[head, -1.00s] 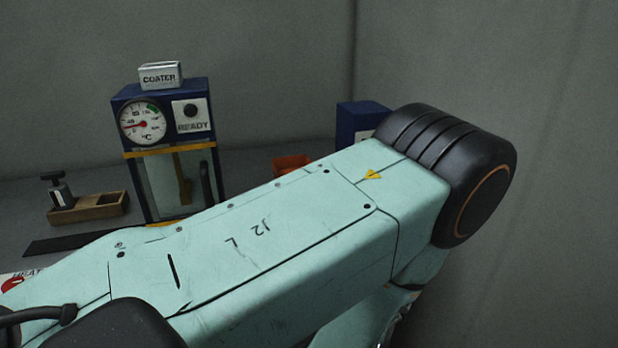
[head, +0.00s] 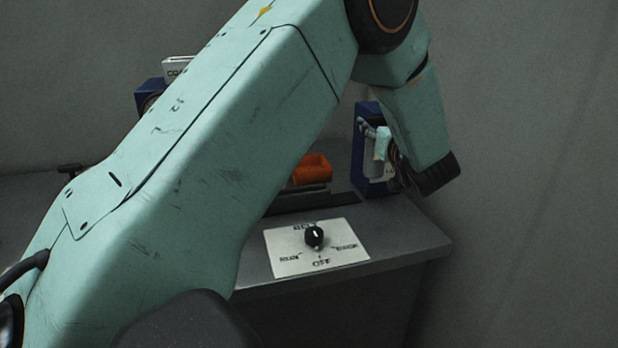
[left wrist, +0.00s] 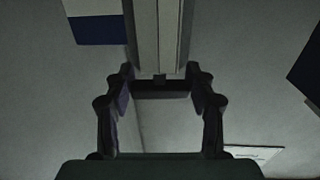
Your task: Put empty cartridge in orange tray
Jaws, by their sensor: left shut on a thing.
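The orange tray (head: 312,168) sits at the back of the bench, partly hidden behind my left arm. My left gripper (head: 369,131) is small in the head view, in front of the blue box at the right. In the left wrist view my left gripper (left wrist: 160,76) is shut on a long pale grey piece (left wrist: 159,35) that runs up out of the picture. I cannot tell for certain that this piece is the empty cartridge. My right gripper is not in view.
A blue box (head: 368,112) stands at the bench's right end. A white panel (head: 290,262) with a black knob (head: 314,237) lies in front of the tray. My arm hides most of the coater (head: 147,97). Bare bench (head: 405,235) shows right of the panel.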

